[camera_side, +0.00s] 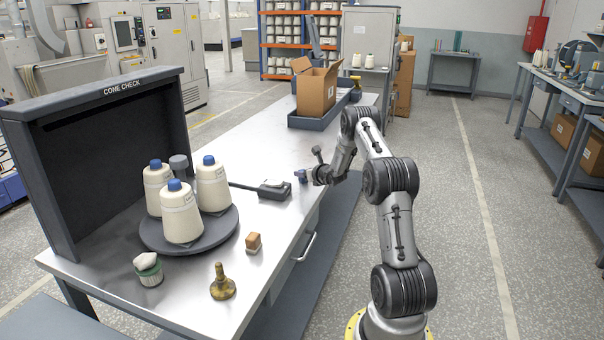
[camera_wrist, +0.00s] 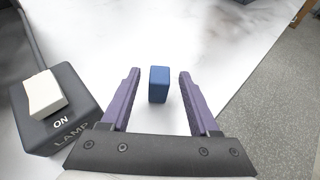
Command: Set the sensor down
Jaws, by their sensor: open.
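A small blue block (camera_wrist: 159,86), which I take to be the sensor, shows in the wrist view against the bright metal tabletop and appears to stand upright on it. My gripper (camera_wrist: 159,74) is open. Its two purple fingers lie to the left and right of the block, with a clear gap on each side and no contact. In the side view my gripper (camera_side: 303,176) is low over the right edge of the bench; the block cannot be told apart from the fingers there.
A lamp switch box (camera_wrist: 55,108) with a white rocker is close left of my gripper; it also shows in the side view (camera_side: 274,190). Cones stand on a round plate (camera_side: 190,238).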

